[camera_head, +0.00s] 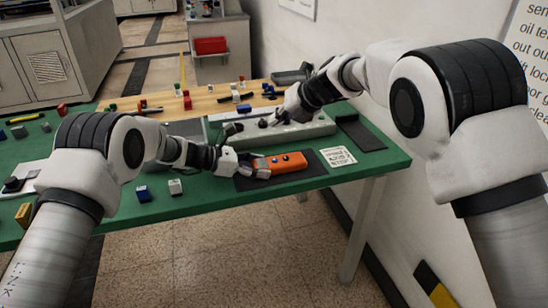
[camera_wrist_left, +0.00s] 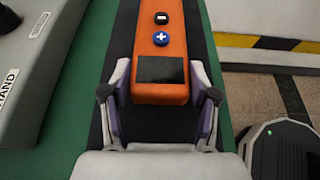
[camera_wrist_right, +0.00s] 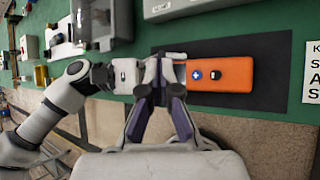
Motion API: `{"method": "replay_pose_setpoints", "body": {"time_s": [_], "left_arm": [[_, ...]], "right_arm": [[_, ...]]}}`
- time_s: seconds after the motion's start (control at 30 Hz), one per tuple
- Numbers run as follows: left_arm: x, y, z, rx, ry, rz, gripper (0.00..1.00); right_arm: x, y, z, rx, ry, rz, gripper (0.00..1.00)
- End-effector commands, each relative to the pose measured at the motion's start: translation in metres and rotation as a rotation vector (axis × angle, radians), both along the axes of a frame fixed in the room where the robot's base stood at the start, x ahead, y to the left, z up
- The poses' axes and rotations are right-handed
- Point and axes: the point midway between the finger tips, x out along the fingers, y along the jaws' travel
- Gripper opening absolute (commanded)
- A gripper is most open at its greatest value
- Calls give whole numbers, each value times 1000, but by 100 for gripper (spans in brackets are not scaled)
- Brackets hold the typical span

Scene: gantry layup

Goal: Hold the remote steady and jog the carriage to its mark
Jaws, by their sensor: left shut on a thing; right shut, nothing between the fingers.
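The orange remote (camera_head: 285,163) lies on a dark mat (camera_head: 312,165) at the green table's front edge. Its blue plus button and black minus button show in the left wrist view (camera_wrist_left: 160,28), with a dark screen at the near end. My left gripper (camera_head: 243,166) is shut on the screen end; its fingers flank the remote. My right gripper (camera_head: 273,121) is shut and empty, raised above the table behind the remote. In the right wrist view its fingers (camera_wrist_right: 162,72) overlap the view of the remote's left end and buttons stay visible. I cannot clearly make out the carriage.
A long grey housing (camera_head: 308,131) lies behind the remote. A printed card (camera_head: 337,157) lies right of the mat, and a dark pad (camera_head: 361,134) lies behind it. A blue block (camera_head: 143,193) and a white block (camera_head: 175,187) stand left of my left gripper.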

Motion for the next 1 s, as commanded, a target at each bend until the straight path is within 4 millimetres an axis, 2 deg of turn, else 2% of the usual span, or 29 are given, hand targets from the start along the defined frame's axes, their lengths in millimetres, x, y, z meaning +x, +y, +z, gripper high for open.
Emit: {"method": "replay_pose_setpoints", "body": {"time_s": [0.3,0.47,1.0], "left_arm": [[0,0,1,-2,-2,1,13],[1,0,1,-2,-2,1,13],[1,0,1,-2,-2,1,13]], "right_arm": [[0,0,2,-3,-5,4,0],[0,0,-6,-2,-3,5,0],[0,1,-78,-3,-3,7,0]]}}
